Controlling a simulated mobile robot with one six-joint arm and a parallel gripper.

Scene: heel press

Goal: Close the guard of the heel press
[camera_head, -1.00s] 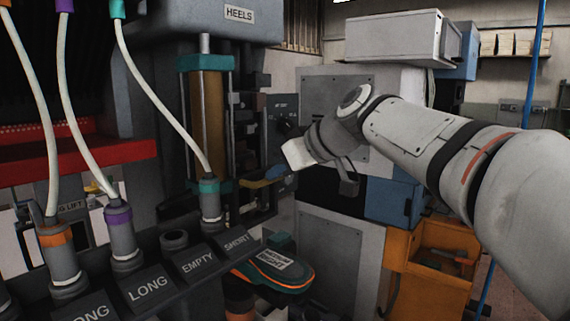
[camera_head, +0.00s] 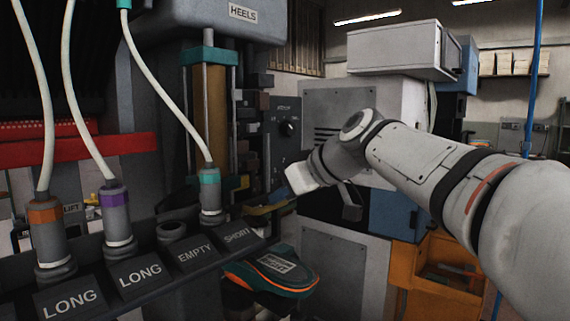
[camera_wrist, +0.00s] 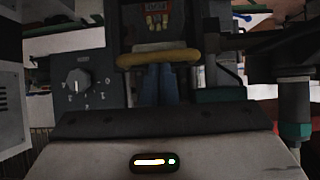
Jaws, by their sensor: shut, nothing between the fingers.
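The heel press (camera_head: 211,105) stands left of centre in the head view, with a HEELS label on top and a brown upright cylinder. A yellow bar (camera_wrist: 158,59) crosses the middle of the wrist view and looks like the guard's handle. I cannot make out the rest of the guard or how far open it is. My gripper (camera_wrist: 161,70) is shut and empty. Its bluish fingers point at the yellow bar and their tips meet its lower edge in the picture; I cannot tell whether they touch. In the head view my gripper (camera_head: 262,206) is low beside the press, partly hidden.
A rack (camera_head: 130,287) with labelled, hose-fed holders stands in the left foreground. A dial panel (camera_head: 287,128) is behind the wrist. Grey cabinets (camera_head: 330,250) and an orange bin (camera_head: 405,262) stand to the right.

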